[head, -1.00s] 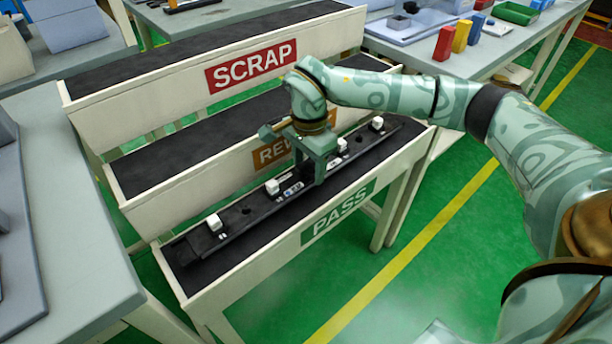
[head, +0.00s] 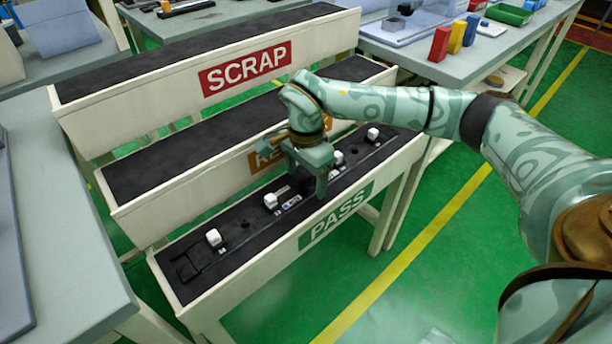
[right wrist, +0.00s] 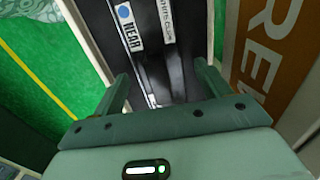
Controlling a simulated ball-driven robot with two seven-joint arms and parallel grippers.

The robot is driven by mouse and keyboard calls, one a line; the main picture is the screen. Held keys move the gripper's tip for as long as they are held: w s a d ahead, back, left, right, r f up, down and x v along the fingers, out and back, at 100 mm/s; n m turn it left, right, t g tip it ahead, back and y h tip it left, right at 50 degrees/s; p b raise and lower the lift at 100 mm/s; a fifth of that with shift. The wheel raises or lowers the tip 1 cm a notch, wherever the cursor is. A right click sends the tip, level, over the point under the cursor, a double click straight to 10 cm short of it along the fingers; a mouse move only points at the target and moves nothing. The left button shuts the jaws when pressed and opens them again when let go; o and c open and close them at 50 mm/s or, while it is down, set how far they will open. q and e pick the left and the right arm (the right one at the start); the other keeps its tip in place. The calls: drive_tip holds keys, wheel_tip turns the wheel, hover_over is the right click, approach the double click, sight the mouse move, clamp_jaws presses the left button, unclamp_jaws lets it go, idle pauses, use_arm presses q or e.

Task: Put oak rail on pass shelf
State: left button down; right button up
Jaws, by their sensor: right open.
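The oak rail (head: 232,231) shows as a long dark strip with several white clips on top. It lies lengthwise along the pass shelf (head: 250,268), the lowest shelf, marked PASS, and is hard to tell from the dark shelf lining. My right gripper (head: 307,186) is open, just over the middle of the rail, and hides part of it. In the right wrist view the open fingers (right wrist: 166,88) stand either side of the dark rail (right wrist: 150,70), which has a NEAR label. My left gripper is not in view.
Above and behind are the rework shelf (head: 150,175), its sign partly hidden by my gripper, and the scrap shelf (head: 150,72); both look empty. A grey table (head: 60,200) stands at left.

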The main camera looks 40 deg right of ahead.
sight(306, 175)
wheel_tip(306, 175, up, 7)
drive_tip(key=p, duration=0.3)
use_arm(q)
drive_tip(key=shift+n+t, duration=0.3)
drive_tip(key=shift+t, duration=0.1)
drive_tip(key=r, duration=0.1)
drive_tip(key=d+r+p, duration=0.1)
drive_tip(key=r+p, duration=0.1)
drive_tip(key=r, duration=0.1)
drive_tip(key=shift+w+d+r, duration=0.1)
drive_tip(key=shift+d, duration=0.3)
use_arm(e)
wheel_tip(306, 175, up, 5)
drive_tip(key=shift+f, duration=0.2)
